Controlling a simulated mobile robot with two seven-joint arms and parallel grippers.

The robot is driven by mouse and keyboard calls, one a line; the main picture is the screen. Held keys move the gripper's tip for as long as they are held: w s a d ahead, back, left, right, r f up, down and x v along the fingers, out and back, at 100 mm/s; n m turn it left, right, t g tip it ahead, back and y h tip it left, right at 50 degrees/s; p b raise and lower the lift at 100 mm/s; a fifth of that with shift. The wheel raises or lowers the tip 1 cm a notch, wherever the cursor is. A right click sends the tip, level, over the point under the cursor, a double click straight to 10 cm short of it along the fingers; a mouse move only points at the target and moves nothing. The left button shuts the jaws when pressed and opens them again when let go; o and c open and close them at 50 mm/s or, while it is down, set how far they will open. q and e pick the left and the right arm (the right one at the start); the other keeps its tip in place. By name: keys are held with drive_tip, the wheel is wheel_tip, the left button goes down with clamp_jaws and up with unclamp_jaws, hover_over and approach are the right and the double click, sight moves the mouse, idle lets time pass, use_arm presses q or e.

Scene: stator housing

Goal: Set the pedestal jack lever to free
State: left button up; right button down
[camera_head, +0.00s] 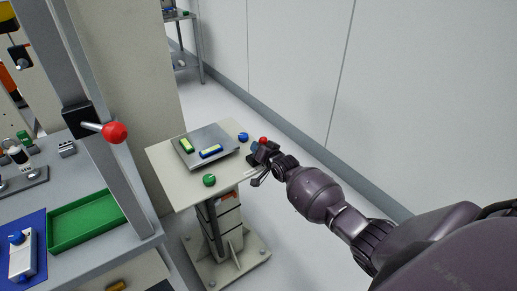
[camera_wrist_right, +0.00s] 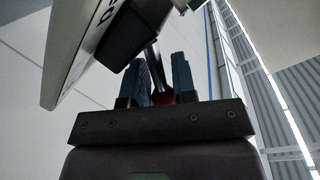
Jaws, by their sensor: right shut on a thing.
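The pedestal (camera_head: 160,167) is a pale square top on a grey column with a wide base plate. Its jack lever, a dark rod with a red ball (camera_head: 263,140), is at the right edge of the top. My right gripper (camera_head: 260,149) reaches it from the right and is shut on the lever. In the right wrist view, the two blue fingers of my right gripper (camera_wrist_right: 162,80) stand either side of the rod (camera_wrist_right: 152,82). The red ball (camera_wrist_right: 165,98) shows low between them, partly hidden. The lever's pivot is hidden behind the pedestal's dark underside. My left gripper is out of view.
At left, a bench holds a green tray (camera_head: 88,221) and a post with a red-ball lever (camera_head: 115,132). A wall runs behind; floor right of the pedestal is clear.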

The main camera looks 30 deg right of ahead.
drive_tip(key=shift+w+d+r, duration=0.25)
drive_tip(key=shift+d+r, duration=0.05)
drive_tip(key=shift+r, duration=0.35)
drive_tip(key=c, duration=1)
unclamp_jaws()
drive_tip(key=shift+f, duration=0.1)
drive_tip(key=shift+o, duration=0.5)
drive_tip(key=shift+s+f, duration=0.1)
drive_tip(key=shift+f, duration=0.2)
drive_tip(key=shift+s+a, duration=0.1)
drive_tip(key=p+v, duration=0.2)
drive_tip(key=v, duration=0.8)
drive_tip(key=shift+s, duration=0.4)
drive_tip(key=shift+r, duration=0.15)
